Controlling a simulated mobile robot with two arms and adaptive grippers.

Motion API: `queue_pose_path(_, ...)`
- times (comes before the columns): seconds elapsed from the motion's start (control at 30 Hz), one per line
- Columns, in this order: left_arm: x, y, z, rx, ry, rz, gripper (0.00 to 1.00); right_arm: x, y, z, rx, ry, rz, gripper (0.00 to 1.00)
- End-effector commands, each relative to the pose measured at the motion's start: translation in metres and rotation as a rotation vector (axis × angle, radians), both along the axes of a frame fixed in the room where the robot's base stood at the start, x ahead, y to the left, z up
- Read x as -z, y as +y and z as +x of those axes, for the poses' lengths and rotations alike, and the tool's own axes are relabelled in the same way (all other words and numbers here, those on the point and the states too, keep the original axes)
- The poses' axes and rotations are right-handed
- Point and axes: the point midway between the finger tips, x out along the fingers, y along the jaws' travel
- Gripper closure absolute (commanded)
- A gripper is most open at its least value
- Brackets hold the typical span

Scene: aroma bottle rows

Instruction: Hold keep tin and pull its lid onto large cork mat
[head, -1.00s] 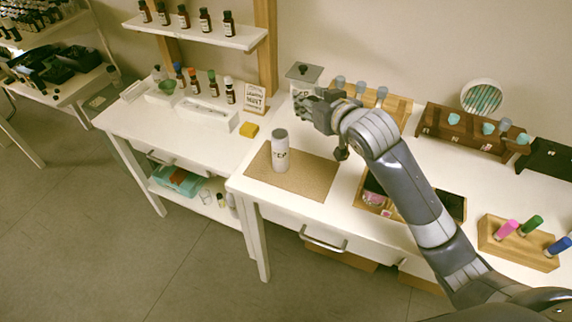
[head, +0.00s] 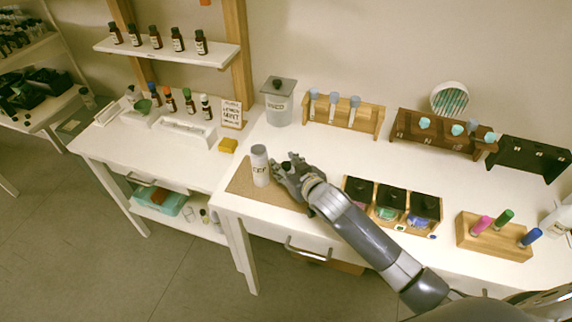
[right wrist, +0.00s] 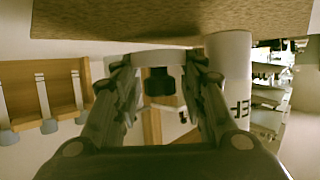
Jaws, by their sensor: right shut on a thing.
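The keep tin (head: 260,168), a white cylinder with dark lettering, stands upright on the large cork mat (head: 240,185). It also shows beside my fingers in the right wrist view (right wrist: 228,75). My right gripper (head: 285,167) is low over the mat, just right of the tin. In the right wrist view its fingers (right wrist: 160,68) are shut on a pale round lid with a black knob (right wrist: 160,88). The lid is at or very near the mat; contact cannot be told. The tin's inside is hidden. My left gripper is not in view.
A grey USED tin with a black-knobbed lid (head: 279,103) stands behind. A wooden test-tube rack (head: 343,117) is at the back. A yellow block (head: 228,145) is left of the mat.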

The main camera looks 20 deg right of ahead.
Motion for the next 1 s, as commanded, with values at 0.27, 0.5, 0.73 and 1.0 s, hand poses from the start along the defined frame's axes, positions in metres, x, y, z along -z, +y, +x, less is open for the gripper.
queue_pose_path(0.27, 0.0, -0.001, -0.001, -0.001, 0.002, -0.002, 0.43, 0.002, 0.0, 0.0, 0.0, -0.001, 0.001, 0.9)
queue_pose_path(0.5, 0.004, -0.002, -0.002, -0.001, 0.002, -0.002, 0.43, 0.009, 0.0, 0.0, 0.0, 0.0, 0.001, 0.9)
queue_pose_path(0.73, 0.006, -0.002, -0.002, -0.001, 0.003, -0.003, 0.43, 0.013, 0.0, 0.0, 0.0, 0.0, 0.001, 0.9)
queue_pose_path(1.0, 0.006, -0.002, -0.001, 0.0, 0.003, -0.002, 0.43, 0.013, 0.0, 0.0, 0.0, 0.0, 0.001, 0.53)
